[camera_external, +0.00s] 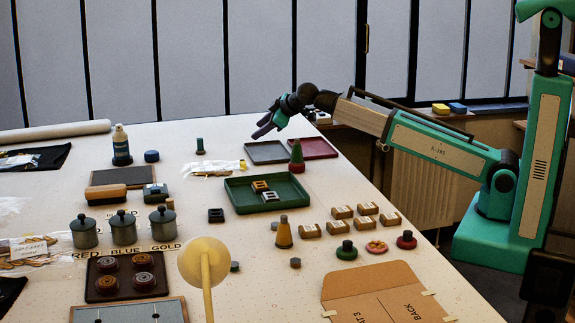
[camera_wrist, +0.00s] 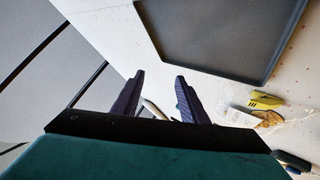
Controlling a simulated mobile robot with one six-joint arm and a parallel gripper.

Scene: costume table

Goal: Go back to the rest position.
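My gripper (camera_external: 264,129) is at the far right part of the table, raised above the surface near the back edge. In the wrist view its two dark fingers (camera_wrist: 160,98) stand apart with nothing between them. My arm reaches in from the right.
A dark red tray (camera_external: 312,148) adjoins the grey one. A green tray (camera_external: 240,207) holds small buckle-like pieces. Three lidded pots (camera_external: 123,229) stand at the left.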

